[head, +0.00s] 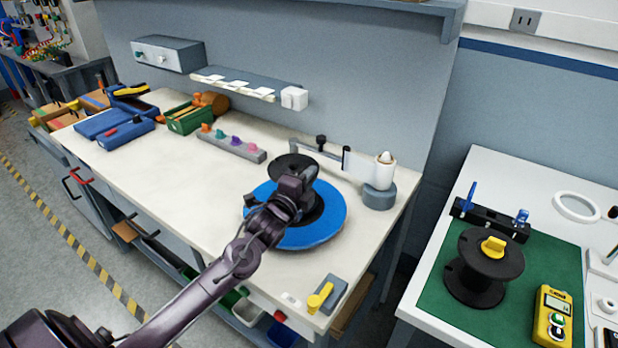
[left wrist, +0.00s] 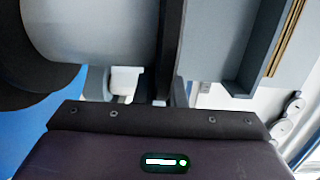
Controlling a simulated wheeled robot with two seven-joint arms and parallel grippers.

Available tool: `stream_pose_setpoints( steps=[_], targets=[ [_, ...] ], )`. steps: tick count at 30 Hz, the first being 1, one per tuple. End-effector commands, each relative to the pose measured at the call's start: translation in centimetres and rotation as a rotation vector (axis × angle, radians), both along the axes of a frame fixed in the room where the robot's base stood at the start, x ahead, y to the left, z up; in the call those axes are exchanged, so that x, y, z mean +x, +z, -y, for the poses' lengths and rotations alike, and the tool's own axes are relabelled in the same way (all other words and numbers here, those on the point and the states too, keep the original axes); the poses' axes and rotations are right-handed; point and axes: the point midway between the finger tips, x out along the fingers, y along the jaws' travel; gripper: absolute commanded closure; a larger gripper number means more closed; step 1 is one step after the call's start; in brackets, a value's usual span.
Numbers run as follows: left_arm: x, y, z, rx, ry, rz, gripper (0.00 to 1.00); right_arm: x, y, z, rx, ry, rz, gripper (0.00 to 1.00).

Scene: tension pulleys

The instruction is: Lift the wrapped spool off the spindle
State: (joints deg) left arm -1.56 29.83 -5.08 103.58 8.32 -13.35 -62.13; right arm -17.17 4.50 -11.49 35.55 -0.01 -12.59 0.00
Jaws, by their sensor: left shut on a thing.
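The wrapped spool (head: 284,164) is at the blue round turntable (head: 325,226) on the long workbench. Its dark top flange shows behind my left gripper, and the rest is mostly hidden. My left gripper (head: 298,182) reaches over the turntable and is shut on the spool. In the left wrist view, the pale, smooth wrapped body of the spool (left wrist: 95,40) is large at upper left beside a dark finger, with a dark flange left of it. The spindle is hidden, and I cannot tell whether the spool is clear of it. My right gripper is not in view.
A film roll on a grey base (head: 379,198) stands close right of the turntable. A grey box with a yellow lever (head: 327,294) sits at the bench's front corner. On the right table, another black spool (head: 483,267) stands on a green mat (head: 440,294). Mid-left bench is clear.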

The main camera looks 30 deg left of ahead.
Motion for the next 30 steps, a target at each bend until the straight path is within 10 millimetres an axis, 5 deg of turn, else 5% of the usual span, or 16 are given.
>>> stream_pose_setpoints(
  steps=[30],
  targets=[
    [0.0, 1.7, 0.0, 0.001, 0.000, 0.008, 1.00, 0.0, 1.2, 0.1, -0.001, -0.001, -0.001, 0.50]
  ],
)
